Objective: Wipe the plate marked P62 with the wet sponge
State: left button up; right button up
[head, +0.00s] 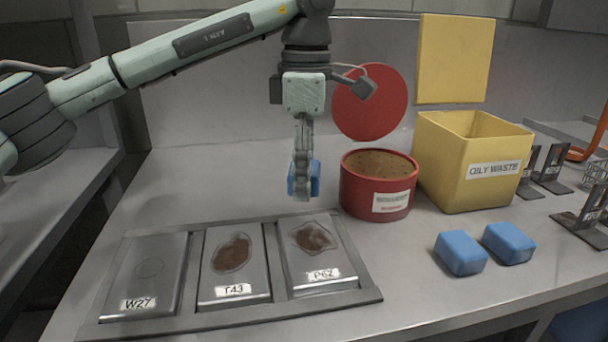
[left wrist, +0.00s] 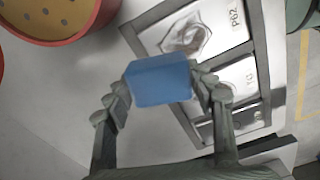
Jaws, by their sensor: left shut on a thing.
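My left gripper (head: 302,190) is shut on a blue sponge (head: 315,178), held in the air behind the plates and left of the red tub. The sponge also shows between both fingers in the left wrist view (left wrist: 160,80). The plate marked P62 (head: 345,273) is the right one of three in a grey tray (head: 372,293) and bears a brown stain (head: 313,237). It also shows in the left wrist view (left wrist: 228,22). I cannot tell from the pictures whether the held sponge is wet. My right gripper is not in view.
Plate T43 (head: 260,285) has a brown stain; plate W27 (head: 125,270) shows only a faint ring. A red tub (head: 365,205) and a yellow OILY WASTE bin (head: 450,165) stand behind right. Two blue sponges (head: 460,253) (head: 509,243) lie at right. Black stands are far right.

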pick_arm(q)
notch_tip(320, 180, up, 2)
jog(key=shift+p, duration=0.85)
jog(key=shift+r, duration=0.45)
